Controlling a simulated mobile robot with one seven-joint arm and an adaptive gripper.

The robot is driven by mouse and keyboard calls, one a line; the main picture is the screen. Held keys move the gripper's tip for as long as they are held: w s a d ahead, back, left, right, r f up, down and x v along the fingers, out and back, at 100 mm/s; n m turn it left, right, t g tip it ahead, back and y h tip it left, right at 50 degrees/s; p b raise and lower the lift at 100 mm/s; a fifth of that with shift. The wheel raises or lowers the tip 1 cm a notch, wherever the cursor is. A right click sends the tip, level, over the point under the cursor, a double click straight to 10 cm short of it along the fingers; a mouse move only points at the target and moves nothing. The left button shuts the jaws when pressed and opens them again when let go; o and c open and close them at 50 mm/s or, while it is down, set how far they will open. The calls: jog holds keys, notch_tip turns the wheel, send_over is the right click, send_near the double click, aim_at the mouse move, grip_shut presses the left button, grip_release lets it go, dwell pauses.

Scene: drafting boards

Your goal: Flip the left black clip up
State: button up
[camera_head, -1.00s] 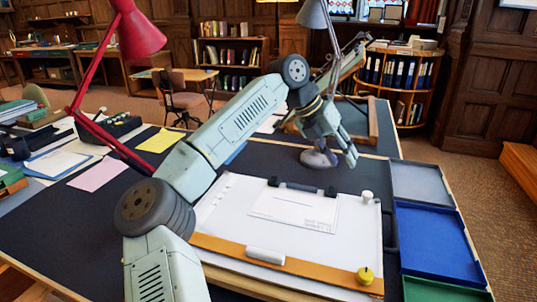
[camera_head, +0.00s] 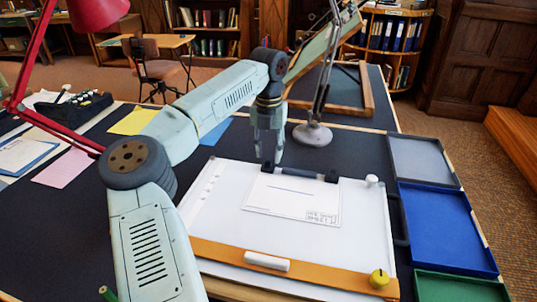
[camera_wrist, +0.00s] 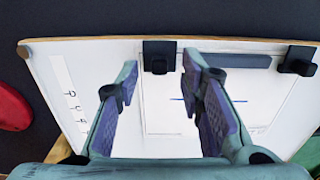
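The left black clip (camera_head: 268,166) sits at the top edge of the white drafting board (camera_head: 225,195), beside the left end of a dark bar. In the wrist view, the left clip (camera_wrist: 159,52) lies between and just beyond my two fingertips, with no contact visible. My gripper (camera_head: 268,158) points down over the board's top edge at this clip. It also shows in the wrist view (camera_wrist: 160,72), its fingers apart and empty. The right black clip (camera_head: 331,175) is on the same edge; it also shows in the wrist view (camera_wrist: 298,62).
A white sheet (camera_head: 290,198) lies under the clips. A lamp base (camera_head: 312,134) stands close behind the board. A white knob (camera_head: 372,180), an orange straightedge (camera_head: 220,250) and a yellow knob (camera_head: 379,278) are on the board. A blue tray (camera_head: 440,225) lies at right.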

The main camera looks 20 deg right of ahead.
aim_at(269, 165)
jog(key=shift+f, duration=1.3)
jog(key=shift+c, duration=0.4)
grip_shut()
jog(key=shift+r, duration=0.1)
